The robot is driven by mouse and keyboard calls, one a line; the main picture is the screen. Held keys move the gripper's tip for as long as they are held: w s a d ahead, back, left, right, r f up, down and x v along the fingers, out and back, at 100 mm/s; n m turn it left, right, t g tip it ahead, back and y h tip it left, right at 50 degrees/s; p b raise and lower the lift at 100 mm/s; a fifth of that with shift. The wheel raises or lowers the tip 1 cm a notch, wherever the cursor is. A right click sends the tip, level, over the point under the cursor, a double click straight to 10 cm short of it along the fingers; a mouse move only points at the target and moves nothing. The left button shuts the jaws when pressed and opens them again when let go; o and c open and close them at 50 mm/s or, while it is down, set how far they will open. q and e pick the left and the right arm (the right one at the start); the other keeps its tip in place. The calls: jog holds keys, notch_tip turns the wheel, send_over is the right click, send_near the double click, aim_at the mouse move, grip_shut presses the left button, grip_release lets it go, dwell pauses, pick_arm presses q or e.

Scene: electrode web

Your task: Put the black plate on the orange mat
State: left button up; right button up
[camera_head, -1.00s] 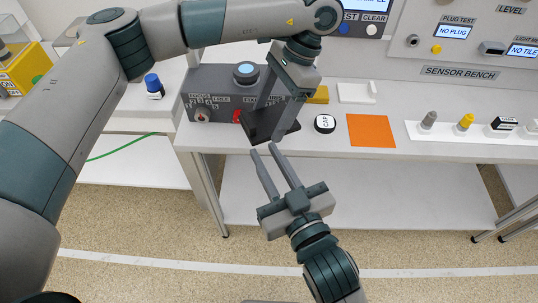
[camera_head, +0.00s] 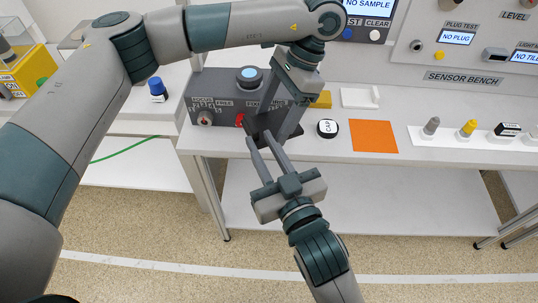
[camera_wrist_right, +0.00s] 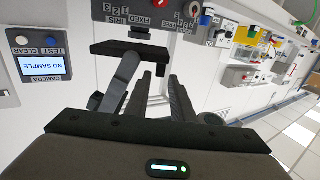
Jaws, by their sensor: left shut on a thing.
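The black plate (camera_head: 260,125) is held in my left gripper (camera_head: 270,120), in front of the dark grey control box. It also shows in the right wrist view (camera_wrist_right: 125,49) as a dark flat bar beyond the fingers. My left gripper points down and is shut on the plate, partly hiding it. My right gripper (camera_head: 259,139) is open, its fingers apart and empty, with its tips close below the plate; I cannot tell whether they touch. The orange mat (camera_head: 374,136) lies flat and bare on the white bench, right of both grippers.
A round CAP piece (camera_head: 327,128) sits between the grippers and the mat. The control box (camera_head: 222,97) with a blue-topped button is behind the plate. A white strip with several small parts (camera_head: 470,136) lies right of the mat. A white block (camera_head: 360,96) is behind it.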

aim_at(249, 120)
jog(key=x, duration=0.7)
jog(key=shift+w+a, duration=0.15)
jog(key=shift+w, duration=0.25)
grip_shut()
pick_arm(q)
jog(key=o, duration=1.2)
jog(key=shift+o, duration=0.2)
jog(key=v, duration=1.2)
